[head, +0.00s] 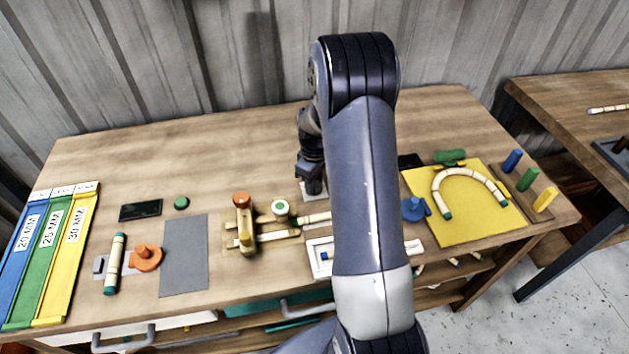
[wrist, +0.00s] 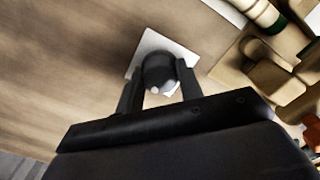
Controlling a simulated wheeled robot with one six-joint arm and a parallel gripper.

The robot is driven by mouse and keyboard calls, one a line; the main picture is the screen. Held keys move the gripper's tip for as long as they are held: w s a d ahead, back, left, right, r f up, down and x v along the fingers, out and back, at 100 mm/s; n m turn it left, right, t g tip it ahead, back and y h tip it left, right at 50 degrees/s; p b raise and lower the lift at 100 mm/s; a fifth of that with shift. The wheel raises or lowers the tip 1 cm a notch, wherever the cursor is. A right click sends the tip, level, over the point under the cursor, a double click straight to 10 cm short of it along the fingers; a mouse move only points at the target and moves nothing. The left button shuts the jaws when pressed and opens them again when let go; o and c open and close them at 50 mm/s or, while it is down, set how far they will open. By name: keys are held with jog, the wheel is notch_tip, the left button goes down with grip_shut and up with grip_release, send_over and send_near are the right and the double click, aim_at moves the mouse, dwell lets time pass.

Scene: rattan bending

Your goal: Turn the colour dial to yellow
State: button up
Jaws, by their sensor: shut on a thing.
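The colour dial is a dark round knob (wrist: 158,67) on a white square plate (wrist: 150,45) in the wrist view. My gripper (wrist: 160,88) is shut on the knob, with one finger on each side of it. A small pale mark shows at the knob's near edge. No colour marks can be read on the plate, so I cannot tell which colour the dial points to. In the head view my gripper (head: 314,187) points down at the white plate (head: 304,194), and hides the knob.
A wooden bending jig (head: 245,243) with an orange-topped post stands left of the plate. A yellow board (head: 455,228) with a curved rattan piece lies right. Coloured strips (head: 50,255) lie at the far left. My arm hides the table's middle. The table behind the jig is clear.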

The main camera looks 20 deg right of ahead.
jog(key=shift+m+b, duration=0.3)
jog(key=shift+m, duration=0.1)
jog(key=m+b, duration=0.2)
jog(key=m, duration=0.2)
jog(key=shift+f+m, duration=0.1)
jog(key=shift+m, duration=0.2)
jog(key=m+b, duration=0.2)
jog(key=m, duration=0.4)
jog(key=shift+a+m, duration=0.1)
jog(key=shift+m, duration=0.2)
jog(key=o, duration=1)
notch_tip(320, 180, up, 11)
jog(key=shift+b, duration=0.4)
jog(key=shift+f, duration=0.1)
